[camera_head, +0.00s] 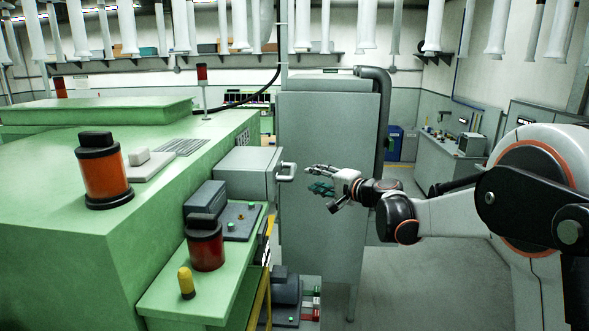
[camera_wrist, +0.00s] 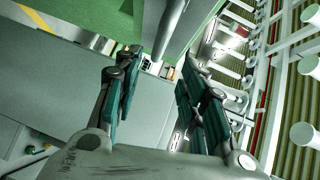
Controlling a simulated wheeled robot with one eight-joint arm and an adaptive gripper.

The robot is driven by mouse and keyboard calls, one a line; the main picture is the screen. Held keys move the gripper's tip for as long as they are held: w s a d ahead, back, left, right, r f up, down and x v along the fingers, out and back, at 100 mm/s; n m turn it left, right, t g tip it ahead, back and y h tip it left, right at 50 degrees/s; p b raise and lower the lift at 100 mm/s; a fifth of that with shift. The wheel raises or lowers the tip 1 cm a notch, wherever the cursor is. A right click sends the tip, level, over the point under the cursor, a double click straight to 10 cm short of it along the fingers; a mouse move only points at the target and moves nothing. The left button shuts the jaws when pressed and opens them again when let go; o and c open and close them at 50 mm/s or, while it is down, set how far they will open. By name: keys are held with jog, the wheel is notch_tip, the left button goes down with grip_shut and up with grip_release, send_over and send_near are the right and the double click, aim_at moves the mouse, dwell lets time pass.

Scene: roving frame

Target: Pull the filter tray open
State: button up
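The filter tray appears to be the grey box (camera_head: 247,173) set into the side of the green machine, with a pale handle (camera_head: 287,172) on its right face. The box looks closed against the machine. My gripper (camera_head: 313,178) is just right of the handle, apart from it, with its fingers pointing left. In the wrist view my gripper (camera_wrist: 161,62) shows two teal-padded fingers spread apart with nothing held between them. A grey rounded bar lies beyond the fingertips there; I cannot tell whether it is the handle.
A tall grey cabinet (camera_head: 327,165) stands behind my gripper. The green machine (camera_head: 60,245) fills the left, with an orange beacon (camera_head: 104,175) and red beacon (camera_head: 206,247) on it. A control box (camera_head: 228,212) sits below the tray. Open floor (camera_head: 430,285) lies to the right.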

aim_at(293, 172)
jog(key=p+x, duration=0.2)
jog(key=x, duration=1)
jog(key=shift+w+a+f, duration=0.1)
jog(key=shift+w+a, duration=0.05)
jog(key=shift+a, duration=0.05)
jog(key=shift+c, duration=0.6)
grip_shut()
